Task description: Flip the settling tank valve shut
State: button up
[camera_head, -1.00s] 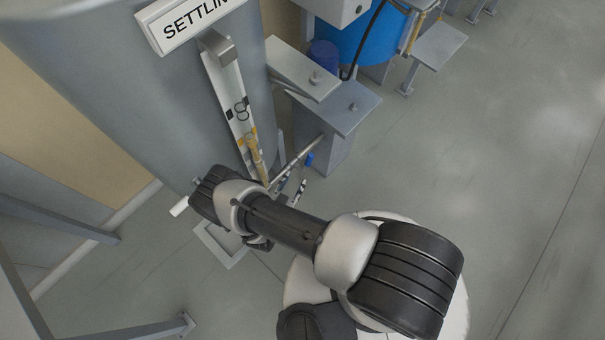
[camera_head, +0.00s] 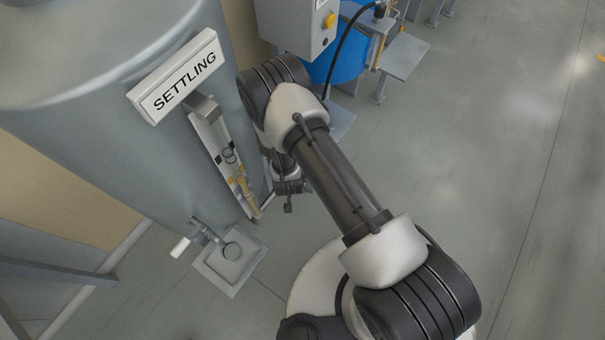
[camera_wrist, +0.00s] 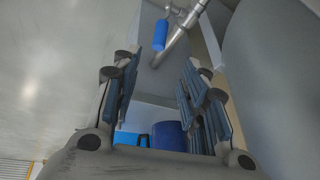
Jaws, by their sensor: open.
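The grey settling tank (camera_head: 130,140) bears a white SETTLING sign (camera_head: 180,80). Low on its front is a small valve (camera_head: 205,232) with a white lever (camera_head: 180,247) pointing down-left. In the wrist view a blue handle (camera_wrist: 160,35) hangs beside a grey pipe (camera_wrist: 178,45). I cannot tell from the pictures which of these is the tank's valve. My gripper (camera_wrist: 158,72) is open and empty, with the blue handle beyond its fingertips and apart from them. In the head view my gripper (camera_head: 288,190) is partly hidden by my arm, right of the tank.
A gauge strip (camera_head: 207,130) runs down the tank front. A floor drain (camera_head: 222,278) lies below the white-levered valve. A grey control box (camera_head: 300,25) and a blue drum (camera_head: 345,55) stand behind my arm. The floor (camera_head: 490,150) to the right is clear.

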jog(key=b+x, duration=0.7)
jog(key=x, duration=1)
jog(key=shift+s+a+f, duration=0.15)
jog(key=shift+f, duration=0.05)
jog(key=shift+c, duration=0.4)
grip_shut()
